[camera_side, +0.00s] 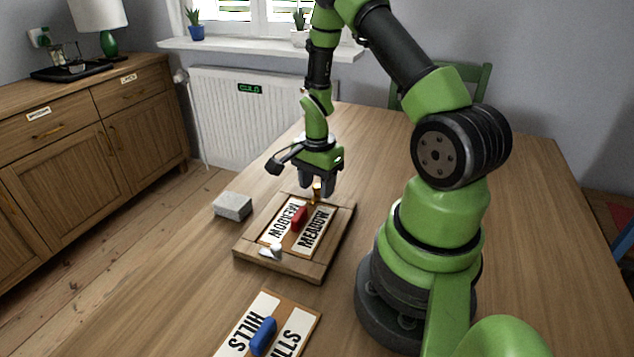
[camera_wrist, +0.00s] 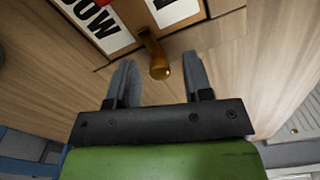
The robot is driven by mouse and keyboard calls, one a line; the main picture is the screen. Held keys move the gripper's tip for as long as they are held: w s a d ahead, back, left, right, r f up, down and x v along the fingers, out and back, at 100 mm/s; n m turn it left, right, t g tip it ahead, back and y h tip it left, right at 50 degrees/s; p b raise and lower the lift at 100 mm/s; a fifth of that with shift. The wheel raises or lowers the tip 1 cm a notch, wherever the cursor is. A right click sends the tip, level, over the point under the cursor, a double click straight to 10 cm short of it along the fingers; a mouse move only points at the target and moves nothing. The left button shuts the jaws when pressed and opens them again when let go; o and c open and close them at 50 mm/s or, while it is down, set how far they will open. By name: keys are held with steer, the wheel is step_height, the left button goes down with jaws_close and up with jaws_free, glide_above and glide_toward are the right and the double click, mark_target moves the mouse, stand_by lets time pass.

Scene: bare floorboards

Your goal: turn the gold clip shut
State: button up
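The gold clip (camera_side: 317,188) stands at the far end of a wooden frame (camera_side: 336,240). In the wrist view the gold clip (camera_wrist: 158,62) has its knob pointing toward my gripper, and its other end lies by the board's edge. My gripper (camera_side: 317,193) is above the far end of the frame, pointing down. In the wrist view my gripper (camera_wrist: 160,73) has its fingers spread, one on each side of the knob, with gaps on both sides. I cannot tell how far the fingertips are above the clip. A board reading MEADOW (camera_side: 315,232) with a red handle (camera_side: 299,216) lies in the frame.
A white-silver clip (camera_side: 270,252) sits at the frame's near end. A grey block (camera_side: 232,206) lies left of the frame. A HILLS board (camera_side: 295,331) with a blue handle (camera_side: 263,336) lies nearer. The table (camera_side: 540,220) is clear right of my base.

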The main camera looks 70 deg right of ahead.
mark_target(317, 185)
step_height(317, 185, up, 10)
stand_by(0.6)
steer(key=s+a+r+n+t, duration=0.2)
steer(key=a+r+n+t, duration=0.3)
steer(key=a+r+n, duration=0.8)
steer(key=s+a+r+n+t+y, duration=0.2)
steer(key=s+a+r+n, duration=0.2)
steer(key=s+a+r, duration=0.1)
steer(key=shift+s+a+r, duration=0.15)
steer(key=shift+s+a, duration=0.55)
stand_by(0.4)
stand_by(0.4)
